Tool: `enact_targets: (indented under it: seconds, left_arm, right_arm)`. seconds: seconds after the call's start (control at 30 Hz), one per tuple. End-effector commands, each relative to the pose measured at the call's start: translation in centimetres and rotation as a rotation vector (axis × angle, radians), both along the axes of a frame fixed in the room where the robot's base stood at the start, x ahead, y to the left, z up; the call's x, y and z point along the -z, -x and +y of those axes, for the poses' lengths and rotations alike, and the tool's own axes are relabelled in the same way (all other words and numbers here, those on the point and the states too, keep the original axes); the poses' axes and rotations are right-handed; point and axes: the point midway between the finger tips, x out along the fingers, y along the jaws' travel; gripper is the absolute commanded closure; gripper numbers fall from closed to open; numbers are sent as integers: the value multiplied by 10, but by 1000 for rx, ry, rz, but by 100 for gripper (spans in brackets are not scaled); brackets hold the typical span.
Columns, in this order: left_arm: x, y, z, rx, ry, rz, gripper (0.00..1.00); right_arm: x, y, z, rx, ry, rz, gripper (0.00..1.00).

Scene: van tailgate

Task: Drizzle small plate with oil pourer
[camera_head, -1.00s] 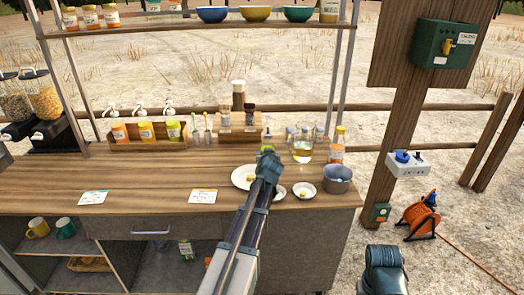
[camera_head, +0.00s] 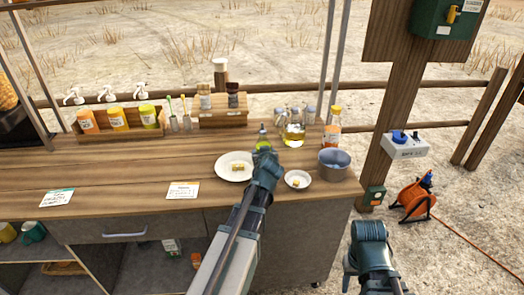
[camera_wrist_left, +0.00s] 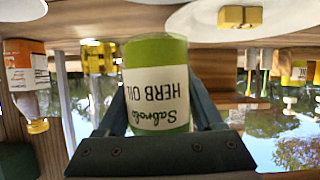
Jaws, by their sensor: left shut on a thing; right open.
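In the head view the oil pourer (camera_head: 262,137) stands up from the jaws, just right of a larger white plate (camera_head: 222,174) with yellow pieces. A small white plate (camera_head: 290,184) with a yellow piece lies right of my left arm. The larger plate also shows in the left wrist view (camera_wrist_left: 290,20). My right gripper (camera_head: 369,232) is open and empty beyond the counter's right end.
A glass oil bottle (camera_head: 293,136), an orange-labelled bottle (camera_head: 332,132) and a grey pot (camera_head: 334,164) stand on the right of the wooden counter (camera_head: 120,178). A spice rack (camera_head: 118,130) stands behind. Two cards lie near the front edge. The left middle is clear.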

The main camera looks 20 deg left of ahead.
Motion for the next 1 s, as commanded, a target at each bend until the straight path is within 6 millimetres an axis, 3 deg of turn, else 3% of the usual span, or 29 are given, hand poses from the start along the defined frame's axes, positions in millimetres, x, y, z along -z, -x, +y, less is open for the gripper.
enact_targets:
  seconds: [0.2,0.6,0.8,1.0]
  left_arm:
    - [-4,-1,-12,-1,206,-6,100]
    - [2,-2,-38,-1,635,-18,100]
    - [6,-2,-52,-2,869,-25,100]
    - [19,-3,-50,-3,1103,-31,100]
  right_arm:
    - [-21,0,0,0,0,0,50]
    - [-36,0,0,0,0,0,50]
    - [-33,0,0,0,0,0,50]
    - [-15,0,0,0,0,0,50]
